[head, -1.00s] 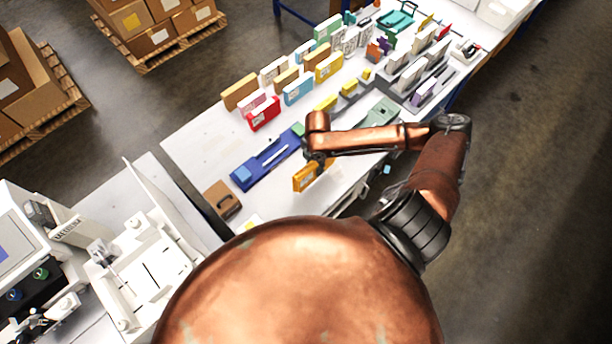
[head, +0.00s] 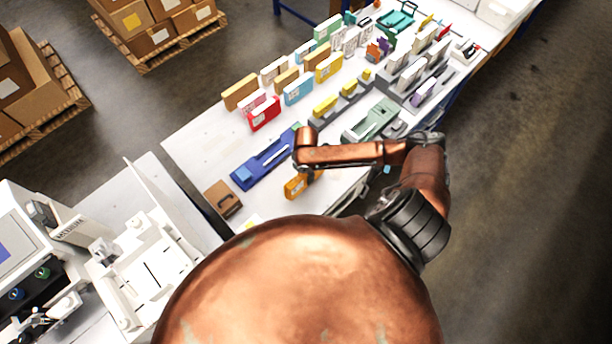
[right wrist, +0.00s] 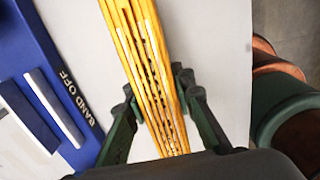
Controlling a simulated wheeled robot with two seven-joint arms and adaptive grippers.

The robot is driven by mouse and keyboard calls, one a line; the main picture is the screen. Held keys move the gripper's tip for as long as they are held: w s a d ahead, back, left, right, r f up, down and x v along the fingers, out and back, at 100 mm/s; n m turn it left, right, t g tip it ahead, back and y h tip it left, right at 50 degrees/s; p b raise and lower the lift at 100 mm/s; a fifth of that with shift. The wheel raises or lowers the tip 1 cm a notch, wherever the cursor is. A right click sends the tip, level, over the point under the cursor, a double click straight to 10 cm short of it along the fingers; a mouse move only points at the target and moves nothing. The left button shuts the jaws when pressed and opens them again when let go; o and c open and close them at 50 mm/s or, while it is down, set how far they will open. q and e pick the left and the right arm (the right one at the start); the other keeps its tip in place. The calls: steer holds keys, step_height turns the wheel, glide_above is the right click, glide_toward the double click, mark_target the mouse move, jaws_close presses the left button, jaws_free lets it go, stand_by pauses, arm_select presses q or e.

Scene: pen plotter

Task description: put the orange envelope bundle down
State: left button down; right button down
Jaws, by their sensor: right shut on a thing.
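The orange envelope bundle (head: 294,187) is over the white table's near part, to the right of the blue tray. In the right wrist view the bundle (right wrist: 142,50) shows edge-on as several yellow-orange layers. My right gripper (right wrist: 156,92) is shut on it, with one dark finger on each side. In the head view the gripper is mostly hidden under my copper arm. I cannot tell whether the bundle's lower edge touches the table. My left gripper is not in view.
The blue tray (head: 255,174), lettered "BAND OFF" in the wrist view, lies left of the bundle. A brown box (head: 222,198) sits near the table's left edge. Upright colored bundles, including a red one (head: 263,114), stand farther back. A green device (head: 374,119) lies behind my arm.

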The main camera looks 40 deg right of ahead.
steer(key=c, duration=1.7)
jaws_free()
steer(key=shift+o, duration=0.2)
steer(key=shift+r, duration=0.1)
step_height(320, 180, up, 12)
steer(key=shift+s, duration=0.1)
